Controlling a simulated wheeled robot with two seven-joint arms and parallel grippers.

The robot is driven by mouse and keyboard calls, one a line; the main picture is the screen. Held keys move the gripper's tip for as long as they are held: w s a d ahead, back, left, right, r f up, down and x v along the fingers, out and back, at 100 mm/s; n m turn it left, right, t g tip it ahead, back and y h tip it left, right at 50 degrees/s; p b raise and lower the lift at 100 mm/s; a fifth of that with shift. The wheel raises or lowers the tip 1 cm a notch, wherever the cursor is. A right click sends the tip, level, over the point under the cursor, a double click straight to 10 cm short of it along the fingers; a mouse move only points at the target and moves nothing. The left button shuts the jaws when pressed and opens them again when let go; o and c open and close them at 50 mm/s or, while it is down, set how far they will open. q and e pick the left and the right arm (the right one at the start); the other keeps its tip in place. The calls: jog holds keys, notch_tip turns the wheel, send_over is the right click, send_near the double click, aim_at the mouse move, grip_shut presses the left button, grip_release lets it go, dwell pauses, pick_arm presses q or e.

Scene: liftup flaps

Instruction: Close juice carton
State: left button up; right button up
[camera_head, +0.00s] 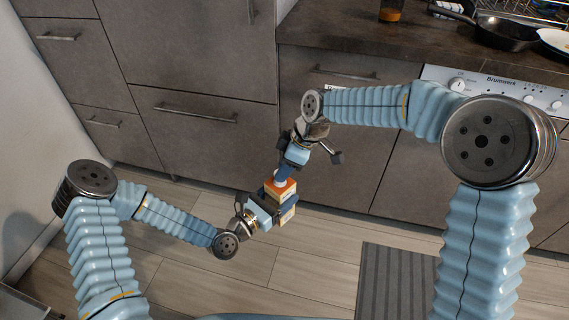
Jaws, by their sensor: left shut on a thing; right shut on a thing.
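A small juice carton (285,196) with an orange top and pale and blue sides is held in the air at the middle of the view, in front of the dark lower cabinets. My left gripper (266,208) is shut on the carton from its lower left side. My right gripper (283,174) comes down from above and is shut at the carton's top. The part it grips is small and mostly hidden by its fingers, so I cannot tell how the cap sits.
A striped mat (395,283) lies on the wooden floor. Cabinet fronts stand close behind my grippers.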

jog(key=shift+f, duration=0.25)
jog(key=shift+f, duration=0.55)
dwell(0.4)
